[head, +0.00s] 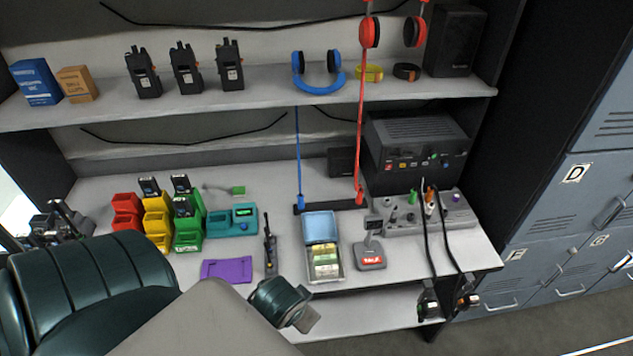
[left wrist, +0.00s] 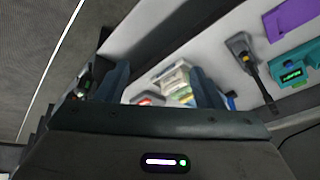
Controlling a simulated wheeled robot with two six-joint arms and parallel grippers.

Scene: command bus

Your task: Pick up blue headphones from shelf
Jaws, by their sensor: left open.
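The blue headphones (head: 320,80) rest upright on the upper shelf (head: 265,86), with the ear cups up and the band in front. A blue cord runs down from near them to the desk. My right gripper is not in view.
Red headphones (head: 390,30) hang just right of the blue ones; their cord drops in front of the shelf. Several radios (head: 186,68) stand to the left. The desk holds bins, a teal device (head: 231,219) and a card tray (head: 325,245).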

